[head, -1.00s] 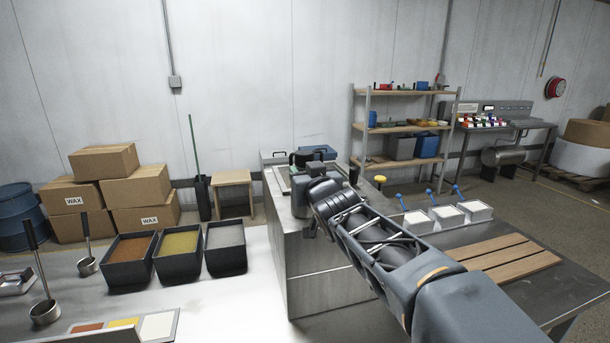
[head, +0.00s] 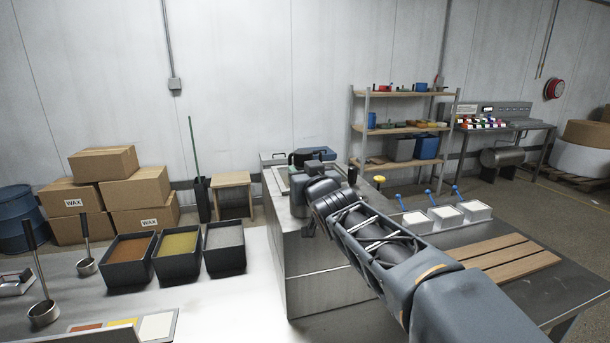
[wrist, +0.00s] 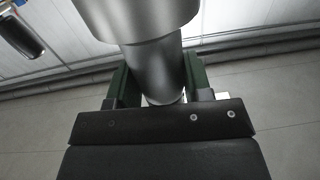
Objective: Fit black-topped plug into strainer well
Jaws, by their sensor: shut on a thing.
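My gripper (wrist: 157,82) has dark green fingers and is shut around the narrower part of a smooth grey metal cylinder (wrist: 155,65). A wider metal section (wrist: 140,15) joins it and runs out of the top of the wrist view. No black top shows on it there, so I cannot tell whether it is the plug. In the head view my wrist is over the steel cabinet and hides most of my gripper and its load. A black-topped upright piece (head: 353,175) shows just right of my wrist. I cannot make out the strainer well.
A yellow-topped knob (head: 379,180) and several white blocks with blue handles (head: 444,217) are to the right. Three filled bins (head: 178,257) stand at left.

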